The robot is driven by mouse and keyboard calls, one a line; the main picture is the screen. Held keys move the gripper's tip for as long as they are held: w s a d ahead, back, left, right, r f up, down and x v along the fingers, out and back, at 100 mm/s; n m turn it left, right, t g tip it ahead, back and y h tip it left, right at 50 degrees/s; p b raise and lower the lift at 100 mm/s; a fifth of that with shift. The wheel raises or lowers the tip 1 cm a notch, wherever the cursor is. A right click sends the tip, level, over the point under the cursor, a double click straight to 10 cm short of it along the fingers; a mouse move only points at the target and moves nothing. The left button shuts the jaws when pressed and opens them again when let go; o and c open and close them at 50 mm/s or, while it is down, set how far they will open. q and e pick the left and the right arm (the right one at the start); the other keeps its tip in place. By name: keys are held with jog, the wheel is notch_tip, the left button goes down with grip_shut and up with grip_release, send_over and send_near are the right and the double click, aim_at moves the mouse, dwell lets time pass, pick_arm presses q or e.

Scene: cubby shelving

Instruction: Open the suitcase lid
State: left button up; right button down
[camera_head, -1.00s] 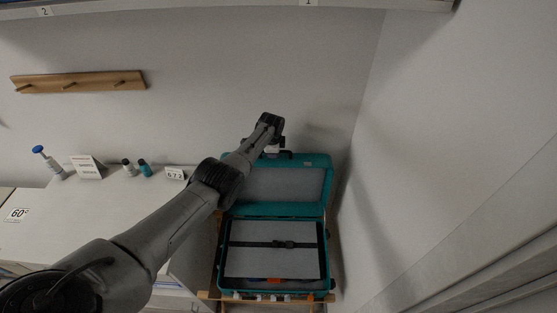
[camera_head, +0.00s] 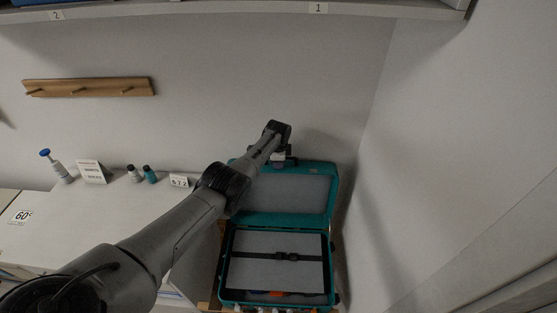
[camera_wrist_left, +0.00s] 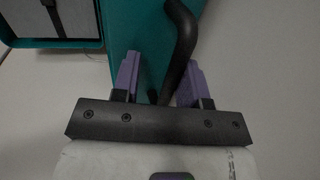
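The teal suitcase stands open in the head view, its lid (camera_head: 288,219) raised and leaning back toward the wall. The base (camera_head: 325,277) has a grey lining, with a black strap and buckle across it. My left gripper (camera_head: 281,162) is at the lid's top edge. In the left wrist view, the purple fingers of my left gripper (camera_wrist_left: 160,60) are spread apart. The lid's black handle (camera_wrist_left: 181,45) runs between them; contact cannot be told. The teal lid surface (camera_wrist_left: 135,25) lies just past the fingers. My right gripper is out of view.
A white cabinet (camera_head: 110,220) stands left of the suitcase, with small bottles (camera_head: 150,175) and sign cards (camera_head: 91,172) at its back edge. A wooden peg rail (camera_head: 88,87) is on the wall. The side wall is close on the right. A shelf (camera_head: 250,12) runs overhead.

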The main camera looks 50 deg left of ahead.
pick_arm(q)
jog(key=shift+r+p, duration=0.5)
jog(key=r+p, duration=0.2)
jog(key=r, duration=0.1)
jog(key=r+p, duration=0.1)
jog(key=r, duration=0.1)
jog(key=shift+s+d, duration=0.3)
jog(key=shift+d, duration=0.1)
notch_tip(320, 180, up, 8)
jog(key=s+d, duration=0.1)
jog(key=shift+f+p, duration=0.2)
jog(key=shift+p, duration=0.2)
jog(key=shift+d, duration=0.1)
